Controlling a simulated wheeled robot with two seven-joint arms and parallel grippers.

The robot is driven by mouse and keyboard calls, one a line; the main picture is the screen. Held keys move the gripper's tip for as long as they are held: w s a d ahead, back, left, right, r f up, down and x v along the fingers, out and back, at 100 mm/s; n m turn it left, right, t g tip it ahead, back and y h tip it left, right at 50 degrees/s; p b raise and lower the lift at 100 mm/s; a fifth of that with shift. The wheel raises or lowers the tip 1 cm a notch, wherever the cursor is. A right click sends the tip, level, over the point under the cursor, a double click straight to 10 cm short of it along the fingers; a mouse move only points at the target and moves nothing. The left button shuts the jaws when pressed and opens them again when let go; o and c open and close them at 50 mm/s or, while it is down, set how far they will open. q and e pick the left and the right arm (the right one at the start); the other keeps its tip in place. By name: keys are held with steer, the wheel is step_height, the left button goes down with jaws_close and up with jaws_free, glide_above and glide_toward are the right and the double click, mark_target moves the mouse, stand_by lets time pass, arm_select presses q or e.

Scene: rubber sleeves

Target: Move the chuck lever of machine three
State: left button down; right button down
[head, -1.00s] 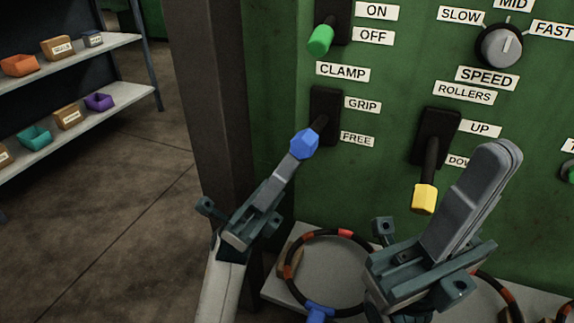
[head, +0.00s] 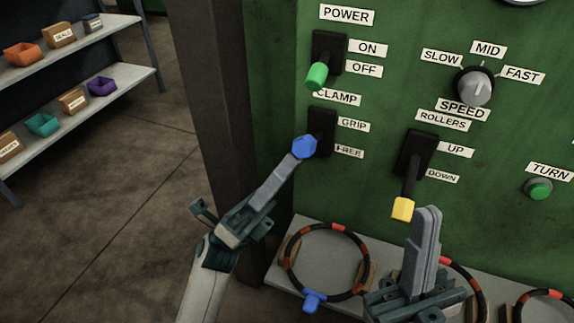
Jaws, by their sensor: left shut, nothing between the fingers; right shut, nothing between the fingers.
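The green machine panel (head: 278,100) has a lever with a blue knob (head: 304,147) in a black slot (head: 323,126) under the CLAMP label, with GRIP above and FREE below. No label in view reads chuck, and no machine number shows. The blue knob stands out toward me, level with the FREE label in the picture. My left gripper (head: 291,162) is shut and empty, its tip at the knob's lower left; I cannot tell whether they touch. My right gripper (head: 427,212) is shut and empty, just right of a yellow-knobbed lever (head: 402,208) by the ROLLERS label.
A green-knobbed POWER lever (head: 317,76) points down above the clamp. A SPEED dial (head: 475,87) and a green TURN button (head: 539,188) are to the right. A ledge (head: 285,277) below holds black-and-red rings (head: 337,227). A dark post (head: 205,100) and shelves (head: 130,83) stand left.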

arm_select(q)
steer(key=r+n+t+y+p, duration=0.1)
steer(key=n+t+y+p, duration=0.1)
steer(key=p, duration=0.1)
steer(key=shift+r+n, duration=0.1)
steer(key=shift+n, duration=0.3)
arm_select(e)
steer(key=w+a+f+m+g+h, duration=0.1)
steer(key=a+f+g, duration=0.3)
steer(key=f+g, duration=0.1)
steer(key=shift+w+a+f+h, duration=0.2)
steer(key=shift+w+f+h, duration=0.15)
steer(key=shift+f, duration=0.5)
